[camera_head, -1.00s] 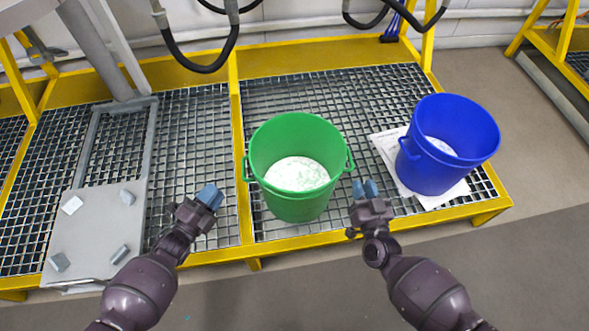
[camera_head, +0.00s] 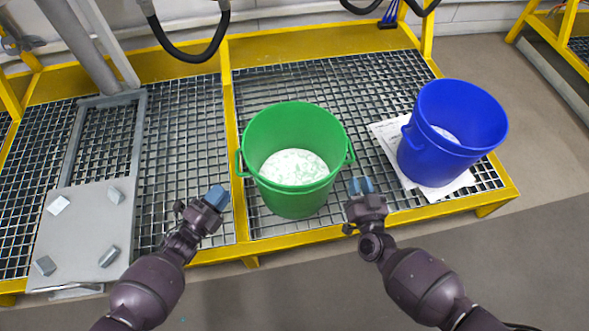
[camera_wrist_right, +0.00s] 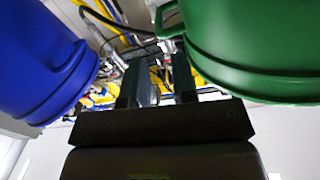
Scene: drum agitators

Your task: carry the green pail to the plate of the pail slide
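The green pail (camera_head: 290,195), with whitish contents, stands upright on the grating in the middle of the head view. It has a loop handle on each side. The grey plate of the pail slide (camera_head: 85,222) lies at the left, empty between several small blocks. My left gripper (camera_head: 217,196) is just left of the pail and nearer to me, apart from its left handle; its finger gap is not clear. My right gripper (camera_head: 361,185) is open and empty, just below and right of the right handle. In the right wrist view, the green pail (camera_wrist_right: 260,50) is beside the fingers.
A yellow frame bar (camera_head: 232,130) divides the grating between pail and slide. Dark hoses (camera_head: 190,55) hang at the back.

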